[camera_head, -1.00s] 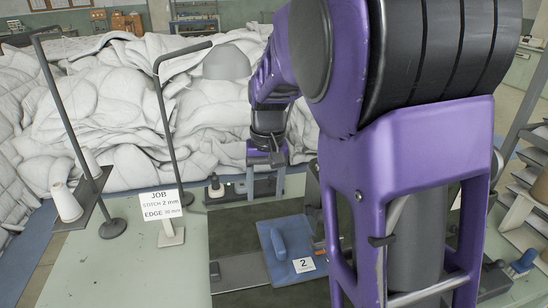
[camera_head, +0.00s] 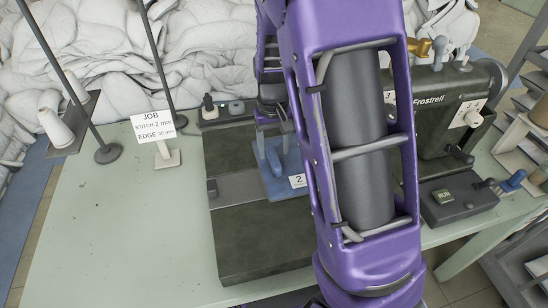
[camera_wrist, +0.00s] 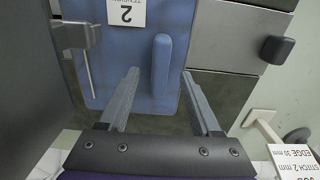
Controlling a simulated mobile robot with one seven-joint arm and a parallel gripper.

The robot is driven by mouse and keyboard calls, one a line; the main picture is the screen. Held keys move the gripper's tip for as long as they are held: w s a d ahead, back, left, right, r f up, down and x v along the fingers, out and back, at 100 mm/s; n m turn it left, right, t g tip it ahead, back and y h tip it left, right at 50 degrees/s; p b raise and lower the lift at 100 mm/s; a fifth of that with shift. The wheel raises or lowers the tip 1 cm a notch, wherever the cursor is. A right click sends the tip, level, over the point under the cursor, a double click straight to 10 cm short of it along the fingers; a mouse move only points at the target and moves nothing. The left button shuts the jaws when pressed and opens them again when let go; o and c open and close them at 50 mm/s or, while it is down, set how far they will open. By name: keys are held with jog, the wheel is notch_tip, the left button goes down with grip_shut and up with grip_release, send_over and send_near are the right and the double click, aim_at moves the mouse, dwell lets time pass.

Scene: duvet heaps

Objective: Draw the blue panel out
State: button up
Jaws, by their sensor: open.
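The blue panel (camera_head: 280,180) lies on the dark green bed of the machine, with a raised blue handle bar (camera_head: 273,160) and a white label "2" (camera_head: 298,181). My arm hides its right part in the head view. In the wrist view the panel (camera_wrist: 115,40) fills the upper middle, and its upright handle (camera_wrist: 162,62) appears between the two fingertips. My gripper (camera_wrist: 159,75) is open and empty, with a finger on each side of the handle's line. In the head view my gripper (camera_head: 272,128) is at the handle's far end. Whether it touches is unclear.
A grey metal plate (camera_head: 240,188) adjoins the panel's left side. The Frostrell machine (camera_head: 440,110) and a RUN box (camera_head: 455,195) stand right. A job sign (camera_head: 153,128) and thread stand (camera_head: 75,125) stand left. White duvets (camera_head: 100,50) heap behind.

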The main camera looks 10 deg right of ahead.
aim_at(274, 156)
jog(key=shift+f, duration=1.7)
grip_shut()
